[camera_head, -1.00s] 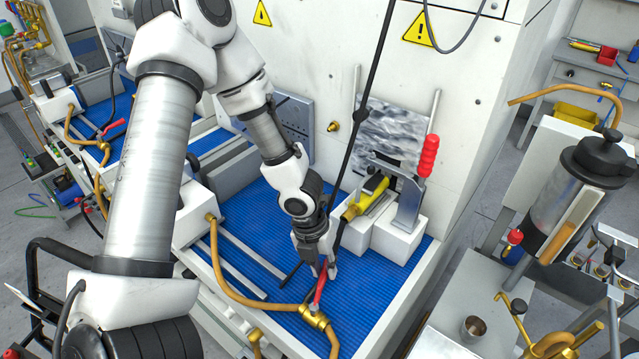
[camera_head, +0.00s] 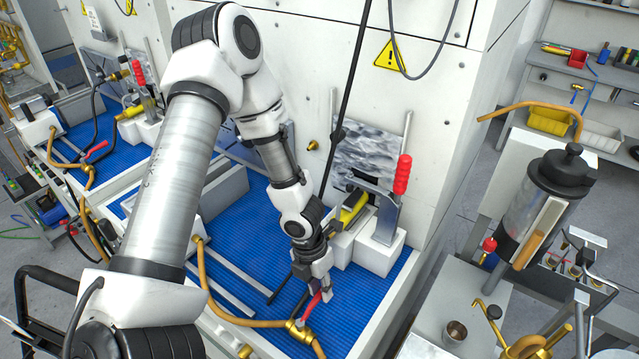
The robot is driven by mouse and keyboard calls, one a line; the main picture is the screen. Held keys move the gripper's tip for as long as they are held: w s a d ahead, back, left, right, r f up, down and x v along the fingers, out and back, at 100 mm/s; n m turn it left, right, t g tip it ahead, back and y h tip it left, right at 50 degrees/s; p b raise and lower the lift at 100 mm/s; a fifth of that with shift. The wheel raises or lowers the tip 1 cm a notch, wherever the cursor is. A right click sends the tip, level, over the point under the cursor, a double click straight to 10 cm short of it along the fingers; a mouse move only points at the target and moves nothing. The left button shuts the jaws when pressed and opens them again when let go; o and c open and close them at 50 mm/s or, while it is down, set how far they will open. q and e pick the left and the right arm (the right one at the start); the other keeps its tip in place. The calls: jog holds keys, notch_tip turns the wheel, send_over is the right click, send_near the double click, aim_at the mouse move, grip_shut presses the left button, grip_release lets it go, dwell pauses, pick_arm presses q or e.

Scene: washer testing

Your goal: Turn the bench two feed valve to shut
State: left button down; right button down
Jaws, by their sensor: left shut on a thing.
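The feed valve on the nearer blue-topped bench has a brass body (camera_head: 297,330) and a red lever (camera_head: 311,306). It sits in an orange hose line at the front of the bench. The lever slants up and to the right from the body. My left gripper (camera_head: 319,290) reaches down from above and is shut on the red lever. Its fingers hide the lever's far end. My right gripper is not in view.
A clamp fixture with a red upright handle (camera_head: 402,175) and a yellow part (camera_head: 353,210) stands just behind my left gripper. A black cable hangs close by. A second bench with another red lever (camera_head: 96,151) is at the left.

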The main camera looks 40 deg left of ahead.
pick_arm(q)
jog(key=c, duration=1)
grip_release()
jog(key=shift+w+a+r, duration=0.1)
jog(key=shift+r, duration=0.4)
notch_tip(320, 180, up, 11)
jog(key=a, duration=0.2)
jog(key=shift+f, duration=0.15)
